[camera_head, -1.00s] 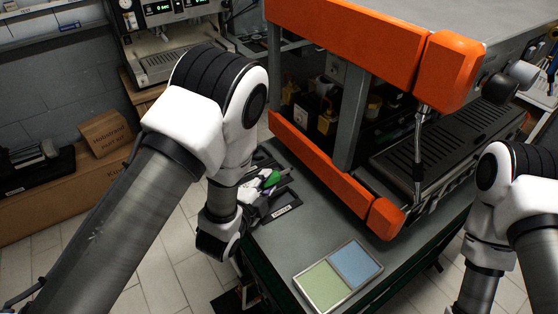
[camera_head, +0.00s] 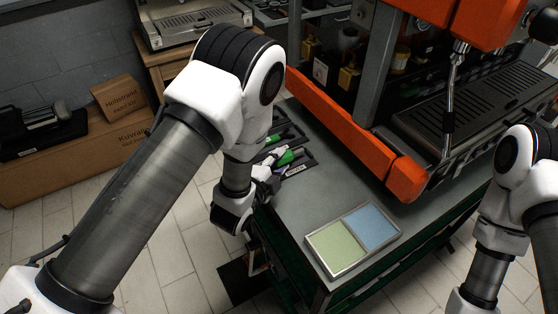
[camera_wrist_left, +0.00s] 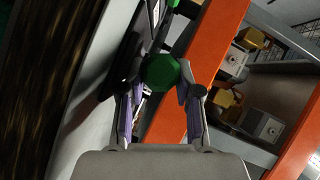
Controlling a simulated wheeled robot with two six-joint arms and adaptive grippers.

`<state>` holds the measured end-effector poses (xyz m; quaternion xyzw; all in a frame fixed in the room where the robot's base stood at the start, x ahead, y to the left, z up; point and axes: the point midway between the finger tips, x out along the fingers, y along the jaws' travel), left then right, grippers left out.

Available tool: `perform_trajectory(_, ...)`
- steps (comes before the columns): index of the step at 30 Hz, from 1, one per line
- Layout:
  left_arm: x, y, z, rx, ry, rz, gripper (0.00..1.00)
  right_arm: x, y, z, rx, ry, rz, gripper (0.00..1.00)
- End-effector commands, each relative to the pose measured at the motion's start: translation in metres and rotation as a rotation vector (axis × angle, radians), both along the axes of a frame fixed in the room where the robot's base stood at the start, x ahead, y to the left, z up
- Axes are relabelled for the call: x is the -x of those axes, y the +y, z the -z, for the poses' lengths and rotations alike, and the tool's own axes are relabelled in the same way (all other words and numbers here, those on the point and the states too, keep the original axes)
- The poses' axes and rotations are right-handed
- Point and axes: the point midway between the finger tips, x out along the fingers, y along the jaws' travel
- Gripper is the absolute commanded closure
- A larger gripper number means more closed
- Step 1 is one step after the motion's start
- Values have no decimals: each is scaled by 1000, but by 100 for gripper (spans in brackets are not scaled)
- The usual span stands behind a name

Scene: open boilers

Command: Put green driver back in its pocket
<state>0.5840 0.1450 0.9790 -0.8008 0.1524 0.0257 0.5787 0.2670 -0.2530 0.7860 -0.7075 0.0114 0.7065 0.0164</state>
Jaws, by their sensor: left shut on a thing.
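My left gripper (camera_head: 268,168) is at the tool tray by the left edge of the bench. It is shut on the green driver (camera_head: 285,158), whose handle end (camera_wrist_left: 160,72) sits between the two fingertips in the left wrist view. The dark tool tray (camera_head: 308,161) with a white label lies flat under and beside the driver. Another green piece (camera_head: 272,138) shows just behind, and a green piece (camera_wrist_left: 173,3) also shows at the top of the wrist view. The driver's shaft and the pocket are hidden. My right gripper is out of view.
The orange-framed coffee machine (camera_head: 340,135) stands on the bench right of the tray. A two-part green and blue pad tray (camera_head: 353,240) lies near the bench's front. Bare grey bench top (camera_head: 325,190) lies between them. Cardboard boxes (camera_head: 120,98) stand at the far left.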

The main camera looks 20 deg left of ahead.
Motion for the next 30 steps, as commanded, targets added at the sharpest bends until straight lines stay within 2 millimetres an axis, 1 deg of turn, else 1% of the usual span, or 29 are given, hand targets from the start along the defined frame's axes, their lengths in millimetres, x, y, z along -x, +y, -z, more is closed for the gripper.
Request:
perform_trajectory(1,0,0,3,0,1,-1,100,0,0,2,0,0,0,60)
perform_trajectory(8,0,0,3,-1,5,1,100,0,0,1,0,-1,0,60)
perform_trajectory(9,1,0,3,-1,5,0,53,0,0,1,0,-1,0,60)
perform_trajectory(10,1,0,3,-1,5,0,42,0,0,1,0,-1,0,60)
perform_trajectory(11,1,0,3,-1,6,0,37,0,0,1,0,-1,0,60)
perform_trajectory(30,3,0,7,-3,16,2,37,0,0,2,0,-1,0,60)
